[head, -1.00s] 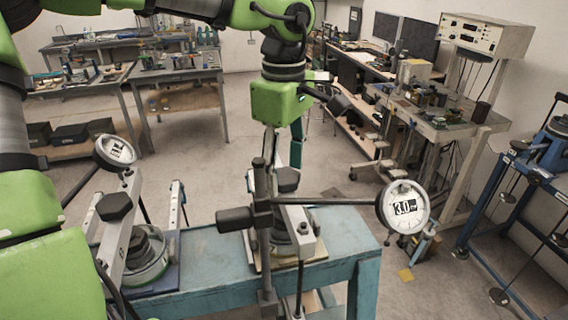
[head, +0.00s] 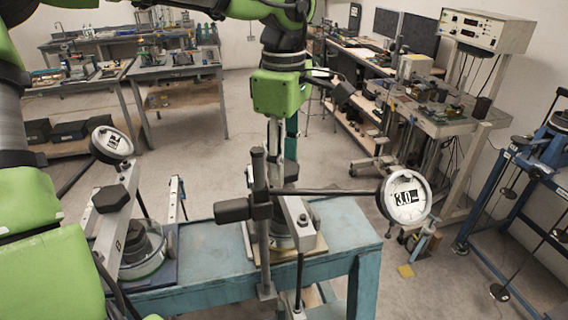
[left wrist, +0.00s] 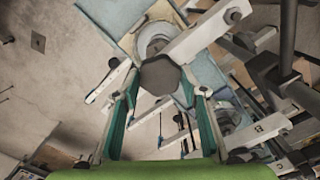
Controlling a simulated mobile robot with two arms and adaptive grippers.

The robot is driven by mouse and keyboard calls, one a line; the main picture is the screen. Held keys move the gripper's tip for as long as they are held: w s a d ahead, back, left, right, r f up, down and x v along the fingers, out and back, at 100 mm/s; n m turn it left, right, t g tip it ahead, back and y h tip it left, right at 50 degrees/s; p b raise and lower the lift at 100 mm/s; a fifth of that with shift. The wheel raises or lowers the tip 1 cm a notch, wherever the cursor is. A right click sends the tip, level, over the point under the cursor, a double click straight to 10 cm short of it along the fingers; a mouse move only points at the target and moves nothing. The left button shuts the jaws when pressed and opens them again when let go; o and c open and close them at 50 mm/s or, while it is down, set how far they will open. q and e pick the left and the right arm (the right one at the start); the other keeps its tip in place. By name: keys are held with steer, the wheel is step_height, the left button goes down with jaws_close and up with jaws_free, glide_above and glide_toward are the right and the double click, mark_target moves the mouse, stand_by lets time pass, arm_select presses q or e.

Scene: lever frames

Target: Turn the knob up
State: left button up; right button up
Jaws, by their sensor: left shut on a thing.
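The dark knob (head: 290,172) sits on a light metal lever (head: 300,222) at the middle station and is partly hidden behind a dark post in the head view. In the left wrist view the knob (left wrist: 161,76) is hexagonal and lies between the fingertips. My left gripper (head: 284,155) reaches down to it from above, and its green-teal fingers flank the knob in the left wrist view (left wrist: 165,88). It is shut on the knob. My right gripper is not in view.
A round gauge (head: 404,197) reading 3.0 is held on a rod right of the lever, from a dark post (head: 260,195) in front. A similar station with a knob (head: 110,199) stands left on the blue bench (head: 345,232).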

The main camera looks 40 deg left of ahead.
arm_select(q)
steer(key=n+b, duration=0.2)
steer(key=n, duration=0.1)
steer(key=shift+f+n, duration=0.1)
steer(key=shift+n, duration=0.2)
steer(key=n+b, duration=0.1)
steer(key=n, duration=0.2)
steer(key=shift+n, duration=0.3)
steer(key=n+b, duration=0.1)
steer(key=n, duration=0.2)
steer(key=shift+n, duration=0.3)
steer(key=n+b, duration=0.1)
steer(key=n, duration=0.3)
steer(key=shift+n, duration=0.3)
steer(key=n, duration=1)
steer(key=shift+b, duration=0.35)
steer(key=n, duration=0.4)
steer(key=shift+n, duration=2.5)
